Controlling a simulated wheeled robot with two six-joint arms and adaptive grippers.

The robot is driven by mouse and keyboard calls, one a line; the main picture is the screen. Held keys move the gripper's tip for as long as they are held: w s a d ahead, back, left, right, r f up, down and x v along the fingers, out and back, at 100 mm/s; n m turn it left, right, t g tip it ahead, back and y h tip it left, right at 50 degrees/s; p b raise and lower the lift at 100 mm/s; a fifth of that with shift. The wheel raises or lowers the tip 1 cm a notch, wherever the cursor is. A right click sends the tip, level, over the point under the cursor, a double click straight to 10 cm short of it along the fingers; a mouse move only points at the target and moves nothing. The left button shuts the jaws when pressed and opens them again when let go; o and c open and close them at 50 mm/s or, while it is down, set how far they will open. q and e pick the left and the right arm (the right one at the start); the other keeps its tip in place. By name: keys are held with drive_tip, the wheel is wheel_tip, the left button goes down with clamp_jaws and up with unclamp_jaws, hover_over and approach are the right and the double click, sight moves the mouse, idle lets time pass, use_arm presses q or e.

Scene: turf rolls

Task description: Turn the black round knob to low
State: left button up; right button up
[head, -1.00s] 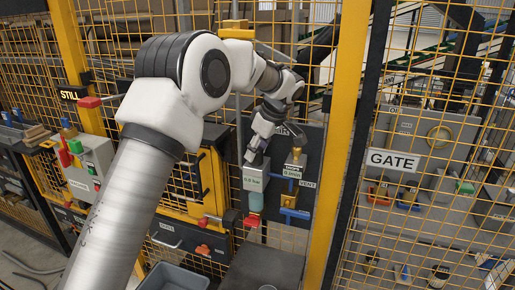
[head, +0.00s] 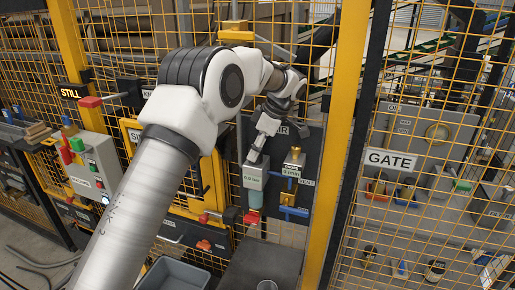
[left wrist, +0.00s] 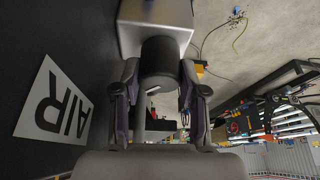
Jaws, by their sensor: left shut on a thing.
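The black round knob (left wrist: 160,55) sits on a light grey box in the left wrist view. My left gripper (left wrist: 159,80) has one finger on each side of the knob and is shut on it. In the head view the same gripper (head: 257,152) reaches down to the top of the grey regulator box (head: 254,178), which has a small reading label on its front. The knob is mostly hidden there by the fingers. No low marking is readable. My right gripper is not in view.
The box hangs on a dark AIR panel (head: 311,150). Right beside it are a brass fitting (head: 294,158) and blue valve parts (head: 288,200). A yellow post (head: 338,150) stands right of the panel. A grey bin (head: 173,274) is below.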

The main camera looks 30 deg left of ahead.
use_arm(q)
drive_tip(key=shift+s+f, duration=0.1)
drive_tip(key=shift+f, duration=0.15)
drive_tip(key=o, duration=1)
drive_tip(key=shift+o, duration=0.7)
drive_tip(key=shift+a, duration=0.15)
drive_tip(key=shift+s+r, duration=0.1)
drive_tip(key=shift+r, duration=0.1)
drive_tip(key=shift+r, duration=0.1)
